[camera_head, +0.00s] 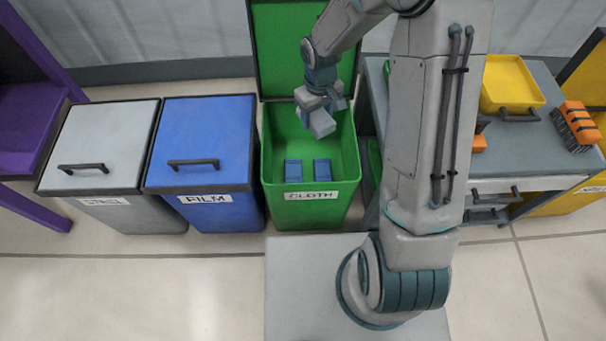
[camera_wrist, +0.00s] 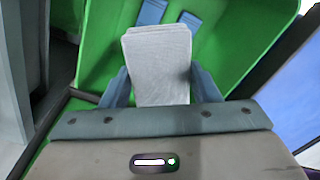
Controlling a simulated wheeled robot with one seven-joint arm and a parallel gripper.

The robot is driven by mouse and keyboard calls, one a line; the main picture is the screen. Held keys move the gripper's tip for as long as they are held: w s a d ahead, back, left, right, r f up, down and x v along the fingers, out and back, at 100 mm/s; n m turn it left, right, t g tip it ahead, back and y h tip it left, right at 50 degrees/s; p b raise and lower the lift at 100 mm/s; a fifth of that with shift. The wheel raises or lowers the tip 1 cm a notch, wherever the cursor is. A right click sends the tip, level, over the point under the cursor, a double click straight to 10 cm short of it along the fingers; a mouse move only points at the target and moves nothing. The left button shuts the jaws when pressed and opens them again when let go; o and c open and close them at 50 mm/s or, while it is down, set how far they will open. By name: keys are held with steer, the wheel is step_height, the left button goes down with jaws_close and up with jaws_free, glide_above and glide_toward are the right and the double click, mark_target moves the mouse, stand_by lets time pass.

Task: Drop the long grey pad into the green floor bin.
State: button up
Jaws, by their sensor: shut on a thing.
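The green bin (camera_head: 348,165) labelled CLOTH stands open on the floor, its lid (camera_head: 284,50) raised at the back. My gripper (camera_head: 317,104) is over the bin's opening, shut on the long grey pad (camera_head: 320,123). In the wrist view the pad (camera_wrist: 158,60) sits between the two fingers (camera_wrist: 160,90), with the bin's green inside (camera_wrist: 225,50) beyond it. Two blue things (camera_head: 293,171) (camera_head: 322,170) are low inside the bin near its front wall. How far the pad is above the bin's floor is hard to tell.
Left of the green bin are a closed blue bin (camera_head: 205,140) labelled FILM and a closed grey bin (camera_head: 100,145). A purple structure (camera_head: 30,125) is at far left. A grey workbench (camera_head: 530,140) on the right bears a yellow tray (camera_head: 510,85) and an orange-and-black item (camera_head: 577,125).

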steer(key=shift+a+f, duration=0.1)
steer(key=shift+f, duration=0.15)
step_height(320, 180, down, 6)
steer(key=b, duration=0.5)
steer(key=shift+r, duration=0.15)
steer(key=o, duration=1)
steer(key=shift+o, duration=0.2)
step_height(320, 180, up, 14)
steer(key=p, duration=0.6)
